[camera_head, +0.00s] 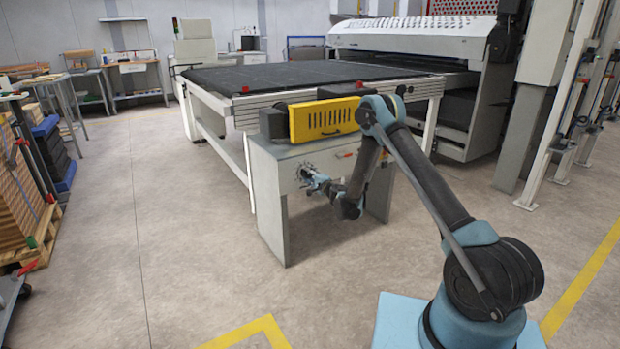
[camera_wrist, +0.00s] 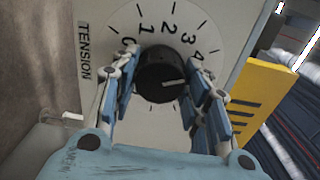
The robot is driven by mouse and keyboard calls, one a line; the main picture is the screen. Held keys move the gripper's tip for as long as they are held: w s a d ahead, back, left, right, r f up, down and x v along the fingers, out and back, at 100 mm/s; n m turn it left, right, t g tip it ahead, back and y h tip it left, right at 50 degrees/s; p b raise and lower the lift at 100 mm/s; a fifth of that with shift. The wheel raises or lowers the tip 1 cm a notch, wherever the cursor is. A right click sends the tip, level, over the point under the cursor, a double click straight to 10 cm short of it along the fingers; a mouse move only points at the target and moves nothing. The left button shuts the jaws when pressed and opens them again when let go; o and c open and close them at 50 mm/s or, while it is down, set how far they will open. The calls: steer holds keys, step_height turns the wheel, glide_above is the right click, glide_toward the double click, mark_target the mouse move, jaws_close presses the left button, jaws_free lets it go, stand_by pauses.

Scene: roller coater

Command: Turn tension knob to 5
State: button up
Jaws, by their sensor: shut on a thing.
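The black tension knob (camera_wrist: 160,72) sits on a pale panel in the wrist view, beside the word TENSION. Its dial shows 0 to 4 running clockwise over the top. The knob's white mark points right, a little below the 4; any figure there is hidden behind the right finger. My gripper (camera_wrist: 165,76) is shut on the knob, with one finger on each side. In the head view, my gripper (camera_head: 314,181) is at the dial on the front of the grey cabinet (camera_head: 268,190).
A yellow slotted panel (camera_head: 325,119) is above the cabinet; it also shows to the right in the wrist view (camera_wrist: 262,100). A long black-topped table (camera_head: 290,75) stands behind. Pallets with stacked boards (camera_head: 22,195) stand at left. The floor before the cabinet is clear.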

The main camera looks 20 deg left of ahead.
steer(key=shift+w+d+f+m, duration=0.1)
steer(key=shift+m, duration=1.05)
steer(key=shift+w+d+m, duration=0.1)
steer(key=shift+m, duration=1.05)
steer(key=shift+s, duration=0.1)
steer(key=o, duration=1)
steer(key=shift+a+f, duration=0.1)
steer(key=shift+o, duration=0.2)
